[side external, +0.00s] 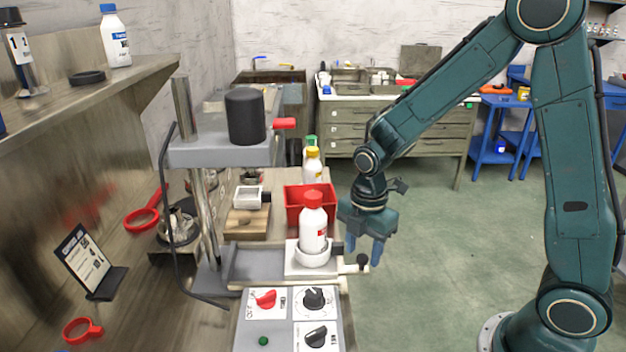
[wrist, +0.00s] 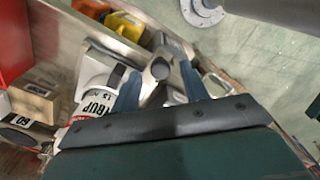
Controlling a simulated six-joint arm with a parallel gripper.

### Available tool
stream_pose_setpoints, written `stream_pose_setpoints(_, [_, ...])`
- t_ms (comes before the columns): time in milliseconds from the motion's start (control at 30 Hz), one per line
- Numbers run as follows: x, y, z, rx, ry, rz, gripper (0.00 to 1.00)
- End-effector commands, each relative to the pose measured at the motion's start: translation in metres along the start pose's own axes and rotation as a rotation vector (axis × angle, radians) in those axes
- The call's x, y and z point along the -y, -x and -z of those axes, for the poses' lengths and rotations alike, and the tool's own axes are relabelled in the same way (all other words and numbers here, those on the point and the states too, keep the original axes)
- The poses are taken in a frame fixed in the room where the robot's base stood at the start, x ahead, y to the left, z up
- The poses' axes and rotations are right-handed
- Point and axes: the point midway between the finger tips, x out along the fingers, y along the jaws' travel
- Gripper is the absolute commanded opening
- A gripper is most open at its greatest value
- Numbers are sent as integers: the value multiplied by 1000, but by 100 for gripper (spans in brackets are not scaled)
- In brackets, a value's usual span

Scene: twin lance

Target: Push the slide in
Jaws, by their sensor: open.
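The slide (side external: 296,262) is a pale carriage at the right end of a grey track on the press machine. A white bottle with a red cap (side external: 313,228) stands upright in its round holder. A short handle with a dark knob (side external: 362,261) sticks out of the slide to the right. My gripper (side external: 363,250) points down over the knob, open. In the wrist view the knob (wrist: 159,70) shows between the two blue fingers, with no clear contact. The bottle's label (wrist: 101,104) shows at the left there, its rest partly hidden by my gripper.
The press head with a black cylinder (side external: 245,116) overhangs the track to the left of the bottle. A red bin (side external: 297,205) and more bottles stand behind the slide. A control panel (side external: 288,318) with knobs is in front. Open floor lies to the right.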

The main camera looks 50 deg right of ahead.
Motion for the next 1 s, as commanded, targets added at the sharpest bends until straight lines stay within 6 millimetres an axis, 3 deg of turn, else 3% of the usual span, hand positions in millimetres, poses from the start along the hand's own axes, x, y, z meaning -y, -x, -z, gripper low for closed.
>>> stream_pose_setpoints(467, [0,-11,0,0,0,1,45])
stream_pose_setpoints(500, [0,-11,0,0,0,1,43])
stream_pose_setpoints(733, [0,-11,0,0,0,0,0])
stream_pose_setpoints(1000, [-3,-10,2,0,1,-1,0])
